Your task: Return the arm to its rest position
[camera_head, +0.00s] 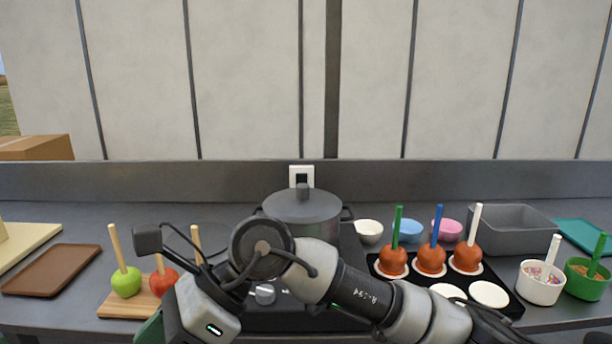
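My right arm (345,285) comes in from the lower right and reaches across the front of the counter to the left. Its wrist end, with my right gripper (185,320), is low in front of the wooden board with the apples. The gripper's fingertips are hidden or below the picture edge, so I cannot tell whether it is open or holds anything. My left arm and gripper are not in view.
An apple board (120,308), brown tray (52,270) and lidded pot (303,208) stand left to centre. Coated apples (430,259) stand on a black tray (512,305) at right, with topping cups (541,283) beside it. A grey bin (512,219) is behind.

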